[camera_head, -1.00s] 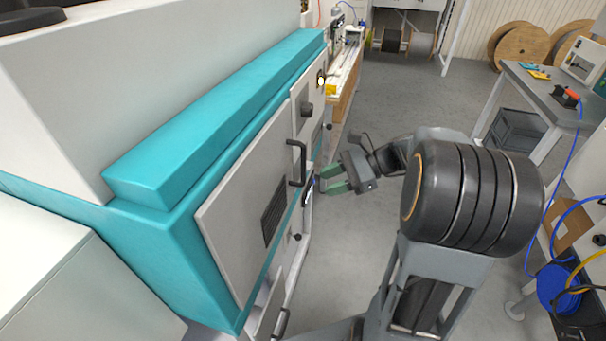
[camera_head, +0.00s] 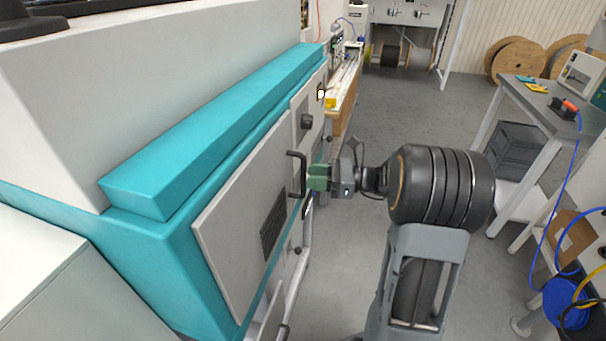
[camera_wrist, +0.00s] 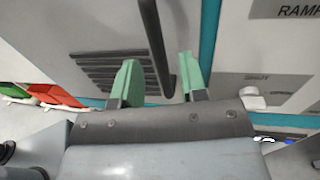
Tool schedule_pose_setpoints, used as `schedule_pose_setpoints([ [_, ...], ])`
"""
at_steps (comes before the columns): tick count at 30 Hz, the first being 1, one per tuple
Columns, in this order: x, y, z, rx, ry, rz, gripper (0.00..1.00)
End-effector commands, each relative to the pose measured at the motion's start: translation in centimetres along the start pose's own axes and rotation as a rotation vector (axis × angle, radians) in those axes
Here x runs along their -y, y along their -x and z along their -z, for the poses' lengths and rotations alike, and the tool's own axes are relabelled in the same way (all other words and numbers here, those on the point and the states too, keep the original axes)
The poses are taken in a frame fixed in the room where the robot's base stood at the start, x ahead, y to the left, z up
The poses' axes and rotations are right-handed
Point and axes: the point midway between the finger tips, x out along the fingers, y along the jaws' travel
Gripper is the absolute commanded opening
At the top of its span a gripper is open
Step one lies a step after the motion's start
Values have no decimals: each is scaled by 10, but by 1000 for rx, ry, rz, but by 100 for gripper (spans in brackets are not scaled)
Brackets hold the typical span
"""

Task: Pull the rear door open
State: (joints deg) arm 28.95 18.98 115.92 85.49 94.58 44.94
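The light grey door (camera_head: 235,225) with a dark vent grille sits flush in the side of the teal and white machine (camera_head: 205,120). Its black bar handle (camera_head: 297,175) is near the door's far edge. The handle also shows in the wrist view (camera_wrist: 152,40), with the vent (camera_wrist: 110,70) to its left. My gripper (camera_head: 318,178) has green fingers pointing at the handle from the right. In the wrist view my gripper (camera_wrist: 160,82) is open, with the handle's lower end seen between the spread fingers. Whether they touch it I cannot tell.
A grey panel with a black knob (camera_head: 306,121) lies beyond the door. The wrist view shows red and green bins (camera_wrist: 60,95) at left. A grey table (camera_head: 540,98) stands at right. The floor (camera_head: 420,110) between is clear.

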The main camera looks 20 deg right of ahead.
Motion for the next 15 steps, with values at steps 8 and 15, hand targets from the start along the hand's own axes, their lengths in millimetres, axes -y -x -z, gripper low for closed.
schedule_pose_setpoints([
  [8, 0, -28, 0, -1, 0, -2, 39],
  [15, 0, -33, 0, -1, 0, 0, 39],
])
